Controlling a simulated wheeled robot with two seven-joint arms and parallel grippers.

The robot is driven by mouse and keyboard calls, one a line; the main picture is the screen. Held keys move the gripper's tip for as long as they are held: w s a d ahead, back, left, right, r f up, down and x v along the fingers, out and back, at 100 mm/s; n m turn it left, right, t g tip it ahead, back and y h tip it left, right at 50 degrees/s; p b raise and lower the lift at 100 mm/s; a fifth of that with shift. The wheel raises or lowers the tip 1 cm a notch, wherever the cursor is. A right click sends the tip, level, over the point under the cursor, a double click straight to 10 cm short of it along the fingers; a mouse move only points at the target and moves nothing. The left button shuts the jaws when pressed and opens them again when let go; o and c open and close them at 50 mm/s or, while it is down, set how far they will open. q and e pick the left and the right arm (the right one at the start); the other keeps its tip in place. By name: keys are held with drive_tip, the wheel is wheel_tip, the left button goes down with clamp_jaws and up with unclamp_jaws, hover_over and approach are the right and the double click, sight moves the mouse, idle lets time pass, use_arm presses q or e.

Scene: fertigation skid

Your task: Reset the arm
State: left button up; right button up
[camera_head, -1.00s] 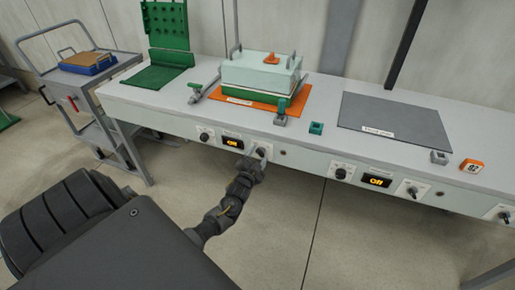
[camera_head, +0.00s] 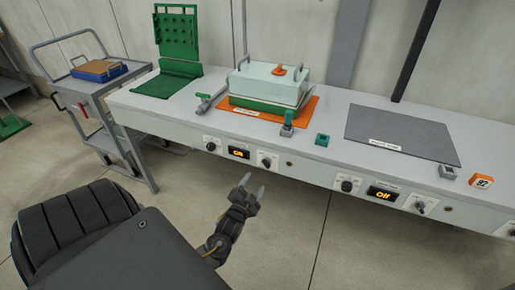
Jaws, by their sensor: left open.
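My left gripper (camera_head: 254,184) is open and empty. It is in front of the bench's front panel, below the left display (camera_head: 238,153) and the switch knob (camera_head: 267,160) to its right. A gap of floor shows between the fingertips and the panel. My right gripper is not in view.
The bench (camera_head: 330,110) holds a pale lidded box (camera_head: 262,84) on an orange mat (camera_head: 308,106), a green pegboard stand (camera_head: 177,38) and a grey mat (camera_head: 402,134). A trolley (camera_head: 84,83) with a blue-edged tray stands at left. Open floor lies in front.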

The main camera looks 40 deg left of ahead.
use_arm(q)
drive_tip(key=shift+s+d, duration=0.1)
drive_tip(key=shift+s, duration=0.2)
idle(0.4)
